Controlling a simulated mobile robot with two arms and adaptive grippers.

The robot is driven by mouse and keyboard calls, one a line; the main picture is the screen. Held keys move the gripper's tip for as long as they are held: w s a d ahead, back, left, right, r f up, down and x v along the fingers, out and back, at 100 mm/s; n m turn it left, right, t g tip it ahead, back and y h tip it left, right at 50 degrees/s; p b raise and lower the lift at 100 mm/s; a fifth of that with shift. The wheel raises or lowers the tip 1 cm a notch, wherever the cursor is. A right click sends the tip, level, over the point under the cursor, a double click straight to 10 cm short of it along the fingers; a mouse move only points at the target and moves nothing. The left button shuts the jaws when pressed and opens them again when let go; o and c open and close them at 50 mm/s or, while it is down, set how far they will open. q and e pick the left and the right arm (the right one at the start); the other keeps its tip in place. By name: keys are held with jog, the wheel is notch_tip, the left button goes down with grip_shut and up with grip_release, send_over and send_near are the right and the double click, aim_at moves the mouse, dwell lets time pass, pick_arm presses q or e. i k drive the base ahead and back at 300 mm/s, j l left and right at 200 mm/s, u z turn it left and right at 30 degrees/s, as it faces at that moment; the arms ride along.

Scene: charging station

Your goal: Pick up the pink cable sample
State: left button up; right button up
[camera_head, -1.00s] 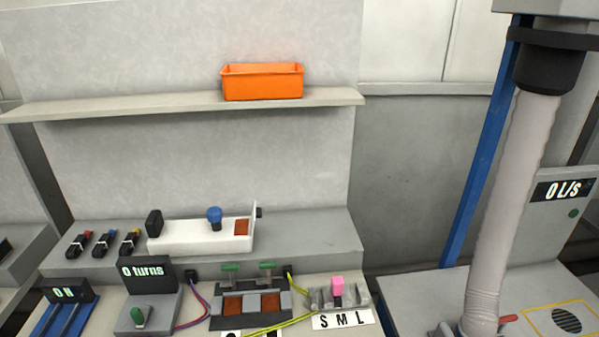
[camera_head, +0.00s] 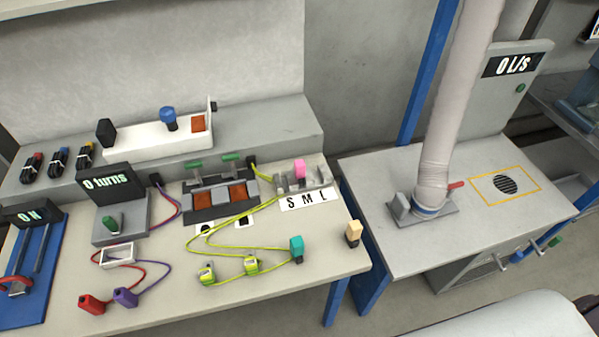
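The pink block, which looks like the pink cable sample (camera_head: 300,168), stands in a small grey holder (camera_head: 320,178) at the back right of the workbench. A white label (camera_head: 307,199) reading "S M L" lies in front of the holder. Its lower part is hidden by the holder. Neither of my grippers shows in the head view.
On the bench (camera_head: 165,285) are yellow-green cables with a teal plug (camera_head: 296,247), a beige block (camera_head: 353,233), a "0 turns" display (camera_head: 108,184), and red (camera_head: 91,303) and purple plugs (camera_head: 125,297). A hose (camera_head: 452,110) stands on the right-hand table (camera_head: 400,245).

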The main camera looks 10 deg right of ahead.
aim_at(300, 166)
jog(key=k+l+u, duration=0.15)
jog(key=l+u, duration=0.2)
jog(key=k+l+u, duration=0.15)
jog(key=u, duration=0.25)
jog(key=k+l+u, duration=0.15)
jog(key=u, duration=0.2)
jog(key=k+l, duration=0.05)
jog(key=l, duration=0.05)
